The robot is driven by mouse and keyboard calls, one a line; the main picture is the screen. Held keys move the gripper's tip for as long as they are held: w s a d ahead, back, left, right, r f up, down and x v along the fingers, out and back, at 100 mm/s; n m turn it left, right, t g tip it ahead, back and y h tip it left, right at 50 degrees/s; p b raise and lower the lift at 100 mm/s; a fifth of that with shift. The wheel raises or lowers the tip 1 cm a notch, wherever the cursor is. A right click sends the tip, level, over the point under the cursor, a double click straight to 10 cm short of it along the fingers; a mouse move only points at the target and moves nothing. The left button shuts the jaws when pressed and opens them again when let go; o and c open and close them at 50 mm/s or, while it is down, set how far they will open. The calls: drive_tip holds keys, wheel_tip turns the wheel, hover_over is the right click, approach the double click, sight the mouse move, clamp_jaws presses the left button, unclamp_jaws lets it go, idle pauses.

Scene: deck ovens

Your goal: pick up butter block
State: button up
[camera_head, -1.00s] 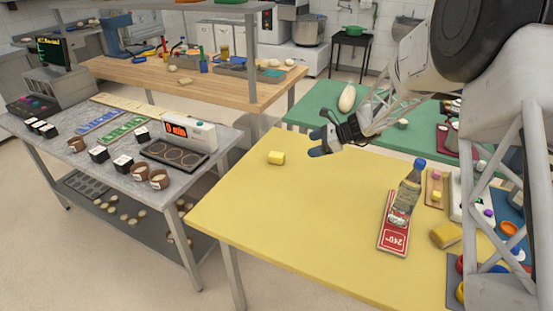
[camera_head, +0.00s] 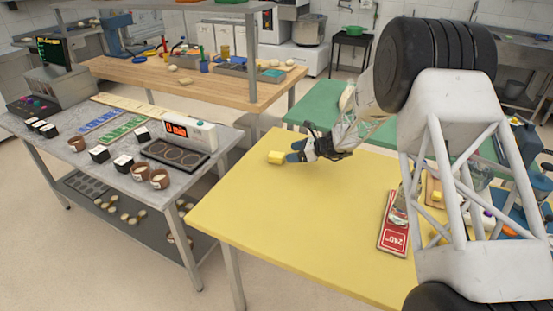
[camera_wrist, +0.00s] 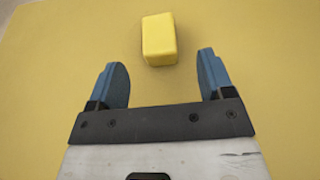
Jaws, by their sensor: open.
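The butter block (camera_head: 276,157) is a small yellow block lying on the yellow table (camera_head: 300,220), near its far left part. In the wrist view the butter block (camera_wrist: 159,39) sits just beyond the fingertips, roughly in line with the gap between them. My gripper (camera_head: 292,154) is close to the right side of the block in the head view. In the wrist view its two blue fingers (camera_wrist: 161,72) are spread apart with nothing between them. The block appears apart from the fingers.
A red scale-like board (camera_head: 393,238) lies on the right of the table, with a bottle on it mostly hidden behind my arm. A grey counter (camera_head: 100,170) with cups and a timer stands to the left. The table around the block is clear.

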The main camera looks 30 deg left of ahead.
sight(279, 155)
drive_tip(key=shift+x, duration=1.25)
drive_tip(key=shift+a, duration=0.1)
drive_tip(key=shift+x, duration=2.5)
drive_tip(key=shift+s, duration=0.1)
drive_tip(key=c, duration=1)
